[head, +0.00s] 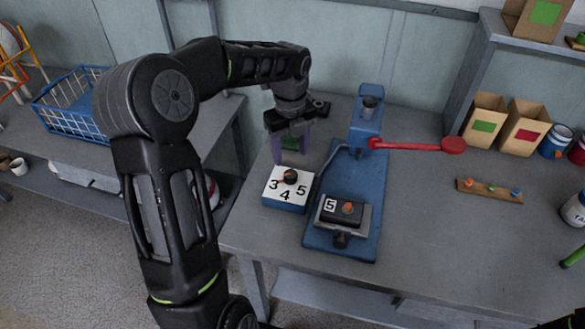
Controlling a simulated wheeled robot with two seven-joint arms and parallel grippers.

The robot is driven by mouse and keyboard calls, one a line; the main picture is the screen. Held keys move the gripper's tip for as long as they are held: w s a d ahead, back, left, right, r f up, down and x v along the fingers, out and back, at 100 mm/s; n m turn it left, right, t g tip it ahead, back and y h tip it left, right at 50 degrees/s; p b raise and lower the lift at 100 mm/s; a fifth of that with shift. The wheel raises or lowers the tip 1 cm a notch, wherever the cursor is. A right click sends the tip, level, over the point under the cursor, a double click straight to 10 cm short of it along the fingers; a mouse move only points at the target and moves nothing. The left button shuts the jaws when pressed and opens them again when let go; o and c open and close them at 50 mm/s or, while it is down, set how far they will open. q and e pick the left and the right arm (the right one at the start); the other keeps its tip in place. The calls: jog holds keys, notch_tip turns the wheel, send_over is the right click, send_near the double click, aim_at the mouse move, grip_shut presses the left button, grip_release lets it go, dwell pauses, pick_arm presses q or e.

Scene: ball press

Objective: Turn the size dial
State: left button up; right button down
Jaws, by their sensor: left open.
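The orange mark shows at the knob's left side, towards the 3. My left gripper (291,158) is open above and just behind the dial, with its fingers pointing down. It appears clear of the knob. The blue press (370,185) stands to the right, with a red lever (415,146) reaching right. A black block (341,211) marked 5, with an orange piece on it, sits on the press base.
The grey workbench (430,235) is mostly clear at front right. A wooden strip (489,190) with coloured pieces, cardboard boxes (484,122) and jars (556,142) stand at the right. A blue wire basket (68,110) is on the left table.

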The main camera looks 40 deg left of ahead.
aim_at(291, 174)
pick_arm(q)
jog(key=shift+f+p, duration=0.45)
jog(key=shift+f, duration=3.45)
jog(key=shift+c, duration=0.3)
grip_shut()
